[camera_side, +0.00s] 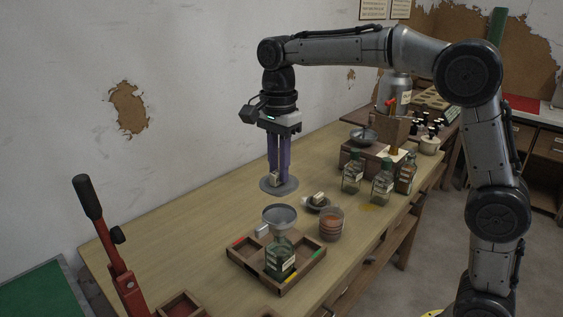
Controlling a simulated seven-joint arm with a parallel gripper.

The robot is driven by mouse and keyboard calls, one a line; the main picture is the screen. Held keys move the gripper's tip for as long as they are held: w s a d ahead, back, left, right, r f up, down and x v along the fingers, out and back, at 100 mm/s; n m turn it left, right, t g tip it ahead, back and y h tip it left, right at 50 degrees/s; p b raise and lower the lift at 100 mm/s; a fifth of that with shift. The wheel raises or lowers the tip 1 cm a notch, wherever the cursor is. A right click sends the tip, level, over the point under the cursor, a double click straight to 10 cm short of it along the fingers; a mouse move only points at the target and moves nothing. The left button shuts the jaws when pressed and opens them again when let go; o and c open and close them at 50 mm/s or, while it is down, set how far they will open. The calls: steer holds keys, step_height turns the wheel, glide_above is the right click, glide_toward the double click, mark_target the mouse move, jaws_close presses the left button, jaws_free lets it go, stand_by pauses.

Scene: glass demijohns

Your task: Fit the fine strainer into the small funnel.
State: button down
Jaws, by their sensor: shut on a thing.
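My gripper (277,178) points straight down, its purple fingers shut on the small pale block grip of a flat grey disc-shaped strainer (291,187). I cannot tell whether the disc touches the table or hangs just above it, nor how fine its mesh is. A smaller dark round piece (310,207) with a similar pale block lies on the table to the right. It may be another strainer. The small grey funnel (279,215), mouth up, sits in the neck of a green glass bottle (280,260), nearer the camera than my gripper. The funnel's inside is too small to make out.
The bottle stands in a wooden tray (240,261) with coloured marks. A glass jar of reddish-brown contents (331,225) is beside it. Several labelled bottles (352,174) and a wooden block with a metal pan (363,135) stand behind right. A red lever tool (118,260) rises front left. The table's left side is clear.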

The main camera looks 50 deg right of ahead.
mark_target(279, 184)
steer(key=shift+f, duration=2.1)
steer(key=c, duration=1.3)
jaws_free()
steer(key=shift+f, duration=0.15)
jaws_close()
steer(key=shift+f, duration=1.65)
stand_by(0.9)
steer(key=o, duration=0.6)
jaws_free()
steer(key=shift+r, duration=0.1)
